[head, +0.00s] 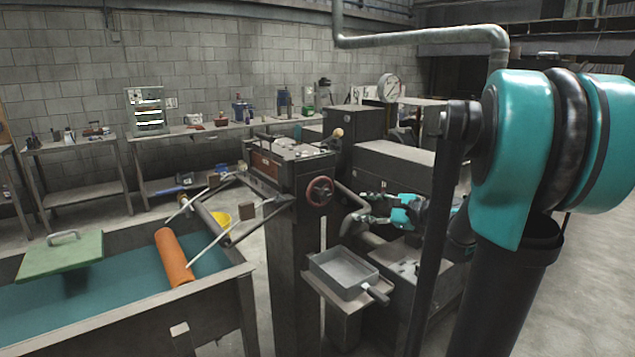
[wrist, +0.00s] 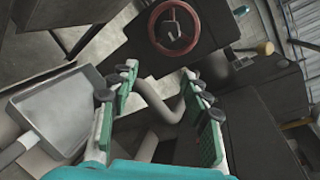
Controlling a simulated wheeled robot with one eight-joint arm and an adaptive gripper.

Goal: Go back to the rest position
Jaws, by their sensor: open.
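My gripper (head: 379,207) is in front of the dark machine in the head view, with its fingers pointing left. In the wrist view, my gripper (wrist: 158,82) has its two green-padded fingers spread apart with nothing between them. A bent grey pipe (wrist: 157,100) of the machine lies behind the gap; I cannot tell how close it is. My arm (head: 530,150) fills the right side of the head view.
A machine with a red handwheel (head: 320,191) stands at the centre. A grey pan (head: 344,272) sits on a small stand below my gripper. At left is a trough (head: 130,295) with an orange cylinder (head: 174,257) and green lid (head: 62,254). Floor at far right is clear.

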